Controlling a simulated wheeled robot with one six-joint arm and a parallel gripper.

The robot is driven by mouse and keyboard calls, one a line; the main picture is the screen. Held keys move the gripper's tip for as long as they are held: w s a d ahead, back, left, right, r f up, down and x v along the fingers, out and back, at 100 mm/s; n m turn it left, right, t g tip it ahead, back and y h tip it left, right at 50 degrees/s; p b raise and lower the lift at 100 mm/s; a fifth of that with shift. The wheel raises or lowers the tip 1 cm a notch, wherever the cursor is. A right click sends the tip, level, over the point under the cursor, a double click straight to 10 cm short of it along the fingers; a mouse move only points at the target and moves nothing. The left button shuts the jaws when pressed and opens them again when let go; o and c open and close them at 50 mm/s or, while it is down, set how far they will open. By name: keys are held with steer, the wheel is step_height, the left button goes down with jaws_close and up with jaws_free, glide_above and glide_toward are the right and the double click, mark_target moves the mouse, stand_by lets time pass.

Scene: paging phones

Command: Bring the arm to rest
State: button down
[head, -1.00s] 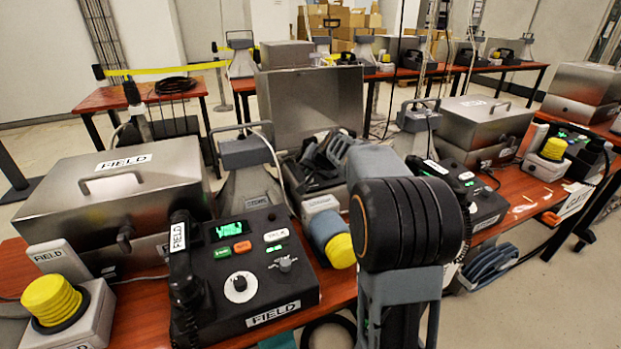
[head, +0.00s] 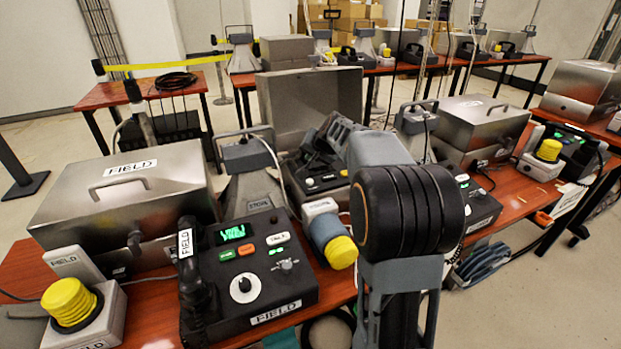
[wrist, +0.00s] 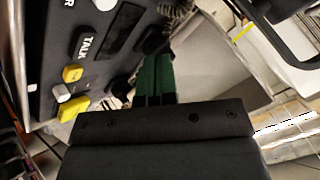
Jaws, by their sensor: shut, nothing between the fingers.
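My gripper (wrist: 155,72) shows in the wrist view as two dark green fingers side by side, shut and with nothing between them. A dark phone panel (wrist: 60,52) with a TALK button lies to the left of the fingers in that view; I cannot tell whether they touch it. In the head view my arm's large black joint and grey links stand in front of the bench. The forearm reaches away toward the open steel case (head: 312,100), and the fingers cannot be made out there.
A FIELD phone (head: 250,285) with a lit green display stands left of my arm. Around it are a closed steel case (head: 120,200), a grey horn (head: 255,185) and a yellow-topped button box (head: 75,305). Another steel case (head: 480,125) stands right. Open floor (head: 560,300) lies at lower right.

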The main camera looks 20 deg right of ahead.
steer(key=shift+f, duration=0.1)
steer(key=shift+n+g, duration=0.4)
steer(key=shift+g, duration=0.4)
steer(key=s+f, duration=0.1)
steer(key=f, duration=0.1)
steer(key=s+f, duration=0.1)
steer(key=shift+s+a+f, duration=0.35)
steer(key=shift+f, duration=0.05)
steer(key=s+a+g+p, duration=0.1)
steer(key=s, duration=0.1)
steer(key=s+a+n+p, duration=0.1)
steer(key=s, duration=0.2)
steer(key=s+a+r+g+p, duration=0.1)
steer(key=s+p, duration=0.1)
steer(key=s, duration=0.1)
steer(key=shift+a+n+g, duration=0.2)
steer(key=shift+n+g, duration=0.1)
steer(key=shift+n, duration=0.1)
steer(key=s+a+r+n+p, duration=0.2)
steer(key=s+a+r+p, duration=0.2)
steer(key=s+r+p, duration=0.3)
steer(key=s+a+r+n+g+p, duration=0.1)
steer(key=s+a+r+n+p, duration=0.2)
steer(key=s+r+p, duration=0.5)
steer(key=s+a+p, duration=0.1)
steer(key=s, duration=0.3)
steer(key=shift+s+a+r+n+h, duration=0.25)
steer(key=shift+s+a+n+h, duration=0.05)
steer(key=shift+s+a+h, duration=0.1)
